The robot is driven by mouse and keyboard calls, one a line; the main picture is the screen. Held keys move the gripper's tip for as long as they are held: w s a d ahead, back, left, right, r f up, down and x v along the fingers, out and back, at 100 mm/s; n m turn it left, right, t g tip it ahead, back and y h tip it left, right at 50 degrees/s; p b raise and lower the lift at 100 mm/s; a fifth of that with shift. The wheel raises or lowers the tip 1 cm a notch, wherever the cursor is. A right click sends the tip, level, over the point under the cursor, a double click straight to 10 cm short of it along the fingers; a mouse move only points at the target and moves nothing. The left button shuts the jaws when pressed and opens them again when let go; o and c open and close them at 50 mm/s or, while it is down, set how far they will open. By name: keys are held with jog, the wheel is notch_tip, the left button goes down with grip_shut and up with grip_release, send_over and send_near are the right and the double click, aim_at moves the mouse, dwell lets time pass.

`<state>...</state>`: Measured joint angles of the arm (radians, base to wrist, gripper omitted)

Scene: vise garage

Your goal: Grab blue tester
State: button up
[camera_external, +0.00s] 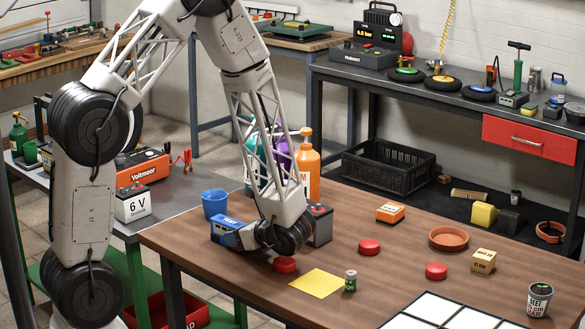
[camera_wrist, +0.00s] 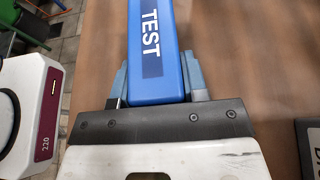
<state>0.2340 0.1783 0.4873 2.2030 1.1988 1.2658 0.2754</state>
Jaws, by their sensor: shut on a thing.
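The blue tester (camera_external: 228,231) is a blue box with a dark label, near the left edge of the brown table in the external view. In the wrist view the blue tester (camera_wrist: 148,50) shows the word TEST and lies between the two fingers. My gripper (camera_wrist: 155,82) is shut on it, with a finger against each side. In the external view my wrist hides part of the tester's right end. I cannot tell whether the tester still touches the table.
A blue cup (camera_external: 215,204) stands just behind the tester. A dark grey box (camera_external: 320,224) stands right of my wrist, and a red disc (camera_external: 285,265) lies in front. A yellow sheet (camera_external: 317,283) and small green-black can (camera_external: 350,281) are nearby. An orange bottle (camera_external: 307,165) stands behind.

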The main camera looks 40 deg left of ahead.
aim_at(232, 224)
jog(key=shift+r, duration=1.05)
jog(key=shift+s+r, duration=0.4)
jog(key=shift+r, duration=0.3)
jog(key=s+d+r, duration=0.1)
jog(key=s, duration=1.4)
jog(key=shift+d+r, duration=0.15)
jog(key=shift+r, duration=0.05)
jog(key=shift+s, duration=0.1)
